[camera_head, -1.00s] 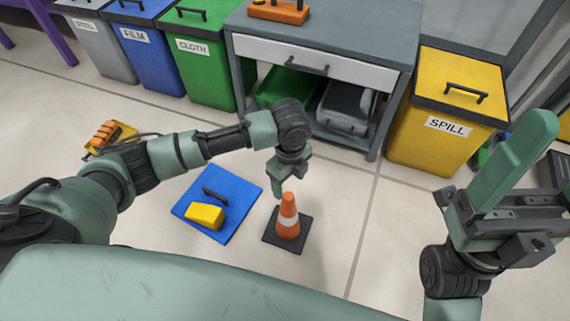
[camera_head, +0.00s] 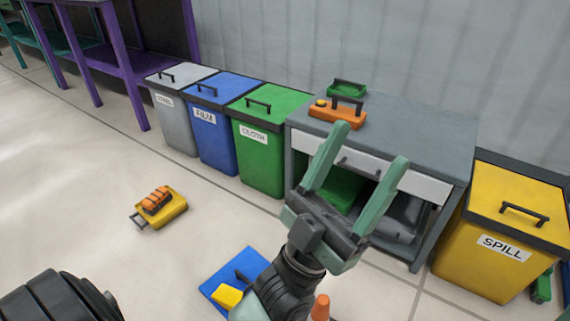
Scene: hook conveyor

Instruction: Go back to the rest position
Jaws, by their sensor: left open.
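My left gripper (camera_head: 366,172) is raised in the middle of the view, its two green fingers spread apart and pointing up. Nothing is between the fingers. It shows in front of the grey workbench (camera_head: 425,122) and hides part of its drawer and lower shelf. My right gripper is not in view. A dark rounded part of my own arm shows at the lower left.
A blue mat (camera_head: 243,268) with a yellow block (camera_head: 227,297) lies on the floor, beside an orange cone (camera_head: 320,307) partly hidden by my arm. A yellow case (camera_head: 160,212) sits farther left. Bins (camera_head: 262,165) and a yellow spill bin (camera_head: 487,266) flank the workbench.

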